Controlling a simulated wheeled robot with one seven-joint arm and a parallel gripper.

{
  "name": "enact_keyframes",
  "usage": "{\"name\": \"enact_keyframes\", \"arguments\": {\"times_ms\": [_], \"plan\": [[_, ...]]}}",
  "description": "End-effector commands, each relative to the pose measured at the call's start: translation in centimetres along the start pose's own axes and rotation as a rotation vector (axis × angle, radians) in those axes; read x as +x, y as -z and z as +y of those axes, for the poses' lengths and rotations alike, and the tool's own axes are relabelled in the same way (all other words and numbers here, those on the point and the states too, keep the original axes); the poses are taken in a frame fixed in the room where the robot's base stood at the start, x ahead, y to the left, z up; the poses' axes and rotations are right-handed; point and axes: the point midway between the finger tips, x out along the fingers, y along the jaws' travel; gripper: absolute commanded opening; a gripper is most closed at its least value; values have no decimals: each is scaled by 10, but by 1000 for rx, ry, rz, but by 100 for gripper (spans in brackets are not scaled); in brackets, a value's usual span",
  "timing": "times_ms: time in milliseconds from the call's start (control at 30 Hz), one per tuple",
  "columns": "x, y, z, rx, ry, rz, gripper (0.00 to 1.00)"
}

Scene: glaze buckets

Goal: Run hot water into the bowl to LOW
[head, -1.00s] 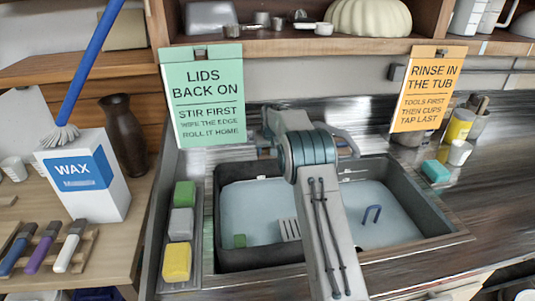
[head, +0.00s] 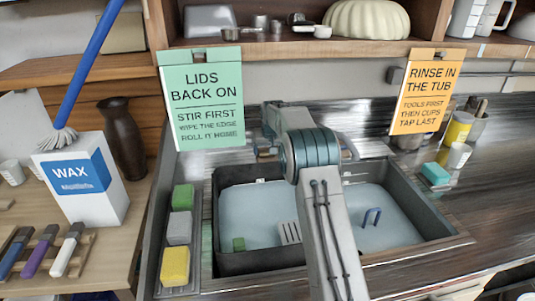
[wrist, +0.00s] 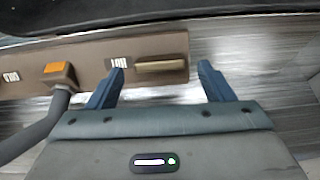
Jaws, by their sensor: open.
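In the wrist view my gripper (wrist: 161,68) is open, its two blue fingers apart. A tan bar-shaped handle (wrist: 162,66) lies between and just beyond the fingertips, beside a HOT label (wrist: 119,62). I cannot tell whether a finger touches it. To its left is a brown fitting with an orange square (wrist: 54,69), with a grey curved pipe (wrist: 45,122) below it. In the head view my arm covers the area behind the sink, so the tap is hidden there. I cannot make out a bowl or a LOW mark in either view.
A green sign (head: 203,98) and an orange sign (head: 427,92) hang behind.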

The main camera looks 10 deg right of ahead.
Motion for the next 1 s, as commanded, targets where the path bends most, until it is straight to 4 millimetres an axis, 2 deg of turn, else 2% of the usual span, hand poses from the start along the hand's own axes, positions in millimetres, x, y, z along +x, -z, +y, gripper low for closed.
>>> {"name": "enact_keyframes", "arguments": {"times_ms": [300,500,700,1000], "plan": [[-70,0,0,1,0,4,75],[-101,0,0,1,0,2,75],[-111,0,0,1,0,-1,75],[-112,0,0,1,0,0,75]]}}
